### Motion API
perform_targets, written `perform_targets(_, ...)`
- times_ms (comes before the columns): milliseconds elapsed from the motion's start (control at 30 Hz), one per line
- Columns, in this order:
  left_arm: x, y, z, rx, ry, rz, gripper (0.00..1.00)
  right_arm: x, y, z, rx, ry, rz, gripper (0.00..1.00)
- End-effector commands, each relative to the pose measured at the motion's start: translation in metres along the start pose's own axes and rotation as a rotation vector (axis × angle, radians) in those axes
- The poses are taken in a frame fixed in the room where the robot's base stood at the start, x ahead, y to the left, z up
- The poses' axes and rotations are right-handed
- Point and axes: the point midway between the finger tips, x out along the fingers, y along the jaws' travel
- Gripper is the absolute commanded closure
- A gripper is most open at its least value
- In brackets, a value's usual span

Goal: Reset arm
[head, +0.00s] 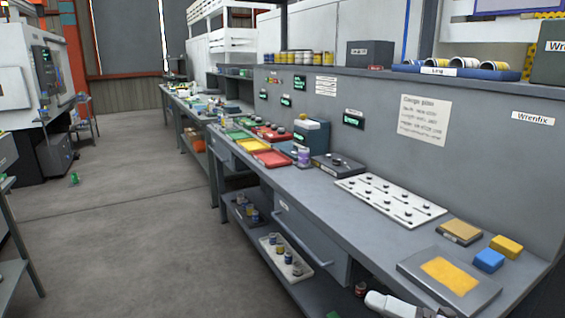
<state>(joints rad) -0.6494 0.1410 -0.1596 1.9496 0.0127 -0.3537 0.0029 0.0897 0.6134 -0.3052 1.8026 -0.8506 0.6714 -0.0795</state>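The task names only my arm. A white rounded part (392,305), which looks like a piece of one of my arms, shows at the bottom edge of the head view, in front of the workbench's near end. No gripper fingers can be made out on it, and the rest is cut off by the frame. My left gripper is not in the head view. No object is seen held.
A long grey workbench (345,208) runs along the right, carrying a white knobbed panel (390,200), a yellow block (506,246), a blue block (489,260) and trays. A drawer (310,245) and lower shelf sit beneath. The floor (130,225) at left is mostly clear.

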Motion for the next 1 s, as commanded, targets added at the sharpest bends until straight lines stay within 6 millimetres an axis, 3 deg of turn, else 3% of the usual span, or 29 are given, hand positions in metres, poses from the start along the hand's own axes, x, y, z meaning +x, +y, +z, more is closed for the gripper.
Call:
perform_targets(167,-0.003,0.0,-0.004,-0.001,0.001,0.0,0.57,-0.023,-0.04,0.002,0.484,-0.379,0.134,0.22)
perform_targets(267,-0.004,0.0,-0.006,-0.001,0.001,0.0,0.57,-0.049,-0.078,-0.004,0.758,-0.601,0.159,0.22)
perform_targets(367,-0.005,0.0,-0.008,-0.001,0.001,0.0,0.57,-0.08,-0.123,-0.023,1.036,-0.821,0.155,0.22)
perform_targets(500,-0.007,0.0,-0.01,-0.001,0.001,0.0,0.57,-0.119,-0.177,-0.068,1.363,-1.074,0.115,0.22)
perform_targets(600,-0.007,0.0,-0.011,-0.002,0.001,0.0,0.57,-0.137,-0.201,-0.099,1.525,-1.193,0.084,0.22)
perform_targets(767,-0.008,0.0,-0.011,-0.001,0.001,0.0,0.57,-0.149,-0.216,-0.123,1.643,-1.276,0.056,0.22)
perform_targets(1000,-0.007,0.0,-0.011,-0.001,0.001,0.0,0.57,-0.149,-0.216,-0.124,1.646,-1.278,0.055,0.22)
